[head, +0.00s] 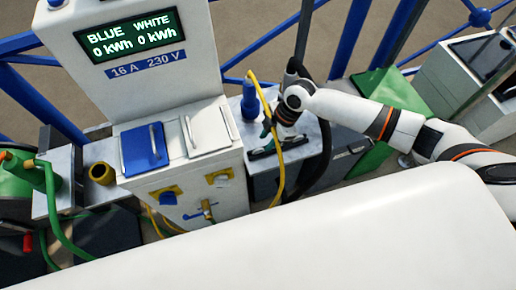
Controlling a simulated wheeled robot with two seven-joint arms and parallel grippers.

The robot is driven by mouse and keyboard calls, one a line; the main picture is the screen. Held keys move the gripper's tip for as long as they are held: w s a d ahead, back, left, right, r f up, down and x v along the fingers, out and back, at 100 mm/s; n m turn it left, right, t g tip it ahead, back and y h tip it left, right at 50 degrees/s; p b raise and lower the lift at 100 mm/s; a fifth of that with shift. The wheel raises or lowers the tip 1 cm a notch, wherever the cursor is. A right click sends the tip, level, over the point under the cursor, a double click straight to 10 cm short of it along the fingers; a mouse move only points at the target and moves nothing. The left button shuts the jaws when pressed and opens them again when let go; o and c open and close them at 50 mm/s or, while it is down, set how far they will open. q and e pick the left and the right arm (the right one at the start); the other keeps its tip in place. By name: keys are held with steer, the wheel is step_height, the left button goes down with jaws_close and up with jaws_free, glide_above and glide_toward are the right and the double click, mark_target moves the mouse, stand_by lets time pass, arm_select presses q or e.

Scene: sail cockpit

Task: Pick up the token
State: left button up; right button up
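I cannot make out a token anywhere in the head view. My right gripper (276,146) points down over a grey-topped cabinet (262,180), just right of the white power pedestal. Its fingers are small and dark here, and a yellow cable passes in front of them. I cannot tell whether they are apart or hold anything. The surface right under the gripper is partly hidden by it and the cable. My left gripper is not in view.
The white pedestal (180,95) has a lit display (130,36), a blue lid (144,148) and a white lid (207,128). A yellow cable (282,178) and blue bottle (249,100) are near the gripper. Blue railings (40,95) run behind.

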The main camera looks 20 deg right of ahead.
mark_target(259, 149)
steer(key=shift+w+a+f, duration=0.2)
steer(key=shift+f, duration=0.35)
steer(key=shift+w+p+x, duration=0.2)
steer(key=shift+p+x, duration=0.45)
steer(key=shift+x, duration=1.7)
jaws_close()
